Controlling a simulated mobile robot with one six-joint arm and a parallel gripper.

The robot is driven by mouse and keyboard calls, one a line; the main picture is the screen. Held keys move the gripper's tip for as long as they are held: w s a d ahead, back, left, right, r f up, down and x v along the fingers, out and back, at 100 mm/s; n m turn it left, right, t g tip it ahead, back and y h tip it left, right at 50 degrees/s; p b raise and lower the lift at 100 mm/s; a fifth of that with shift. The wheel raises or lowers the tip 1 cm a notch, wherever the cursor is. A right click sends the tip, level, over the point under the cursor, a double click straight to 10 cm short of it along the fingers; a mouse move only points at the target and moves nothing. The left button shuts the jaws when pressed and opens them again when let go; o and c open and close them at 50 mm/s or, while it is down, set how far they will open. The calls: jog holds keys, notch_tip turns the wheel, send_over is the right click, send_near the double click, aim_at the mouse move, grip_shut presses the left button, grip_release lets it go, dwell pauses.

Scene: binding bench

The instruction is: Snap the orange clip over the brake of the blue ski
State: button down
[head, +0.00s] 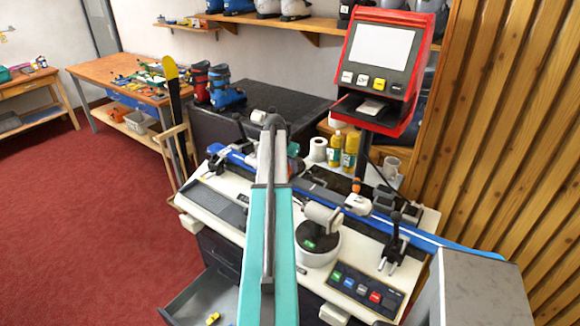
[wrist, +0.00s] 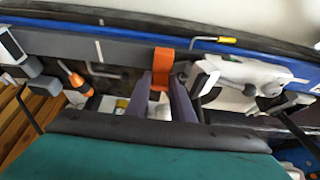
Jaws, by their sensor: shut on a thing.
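The orange clip (wrist: 162,57) is between the two grey fingers of my gripper (wrist: 165,88) in the wrist view. My gripper is shut on it. The clip's upper end overlaps a grey bar beside the blue ski (wrist: 130,32); whether they touch, I cannot tell. A white and grey binding part (wrist: 238,70) is just right of the clip. The brake itself is not clear. In the head view the blue ski (head: 425,238) lies along the bench; my arm covers part of it and hides my gripper and the clip.
The bench carries a white round device (head: 318,247), a button panel (head: 365,290) and a black clamp (head: 395,240). A red screen unit (head: 382,60) stands behind. An open drawer (head: 200,302) juts out at the front. In the wrist view, an orange-handled tool (wrist: 76,80) is left of my fingers.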

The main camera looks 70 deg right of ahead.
jog(key=shift+f, duration=0.55)
dwell(0.4)
jog(key=c, duration=1.5)
grip_release()
jog(key=shift+a, duration=0.1)
jog(key=shift+o, duration=0.2)
jog(key=o, duration=0.5)
jog(key=shift+r, duration=0.2)
jog(key=shift+w+r, duration=0.1)
jog(key=shift+r, duration=0.35)
jog(key=shift+r+p, duration=1.55)
jog(key=shift+r, duration=2.85)
